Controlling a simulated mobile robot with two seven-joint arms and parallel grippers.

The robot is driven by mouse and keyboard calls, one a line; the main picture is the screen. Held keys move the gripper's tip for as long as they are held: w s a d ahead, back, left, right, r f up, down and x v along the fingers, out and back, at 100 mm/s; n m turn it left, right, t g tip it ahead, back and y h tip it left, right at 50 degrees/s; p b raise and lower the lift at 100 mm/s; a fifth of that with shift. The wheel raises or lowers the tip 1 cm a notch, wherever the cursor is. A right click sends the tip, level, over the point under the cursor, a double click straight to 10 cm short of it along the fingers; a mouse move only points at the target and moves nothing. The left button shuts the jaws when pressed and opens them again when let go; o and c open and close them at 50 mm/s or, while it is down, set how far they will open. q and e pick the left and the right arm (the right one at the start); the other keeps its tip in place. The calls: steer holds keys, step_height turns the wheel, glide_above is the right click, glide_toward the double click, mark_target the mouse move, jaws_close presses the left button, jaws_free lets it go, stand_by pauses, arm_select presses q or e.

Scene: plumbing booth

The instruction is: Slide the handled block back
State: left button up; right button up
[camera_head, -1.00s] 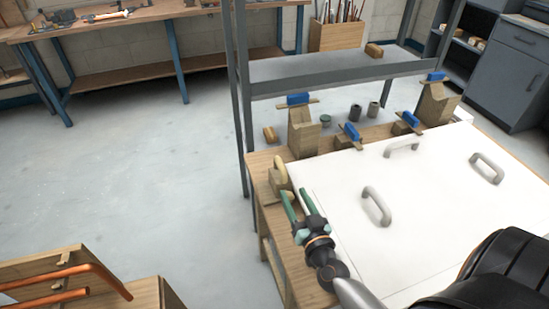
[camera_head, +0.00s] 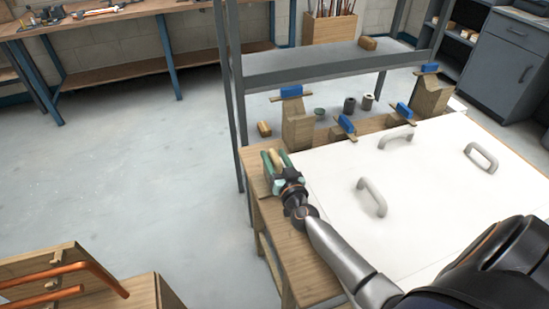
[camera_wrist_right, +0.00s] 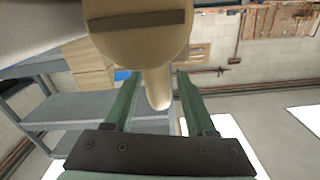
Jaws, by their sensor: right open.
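The handled block is at the left edge of the bench, and its pale wooden handle (camera_head: 272,158) shows in the head view. My right gripper (camera_head: 277,161) is open, with its green fingers one on each side of the handle. In the right wrist view the handle (camera_wrist_right: 158,90) reaches down between the open green fingers (camera_wrist_right: 158,82), with a gap visible on the right side. The block's body is mostly hidden behind the gripper in the head view. My left gripper is not in view.
A white panel with several grey handles (camera_head: 372,197) covers the bench to the right. Wooden stands with blue tops (camera_head: 292,91) line its back edge. A grey metal shelf frame (camera_head: 330,71) rises behind. Open floor (camera_head: 130,170) lies to the left.

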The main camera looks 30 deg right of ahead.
jaws_close()
stand_by(0.5)
stand_by(1.0)
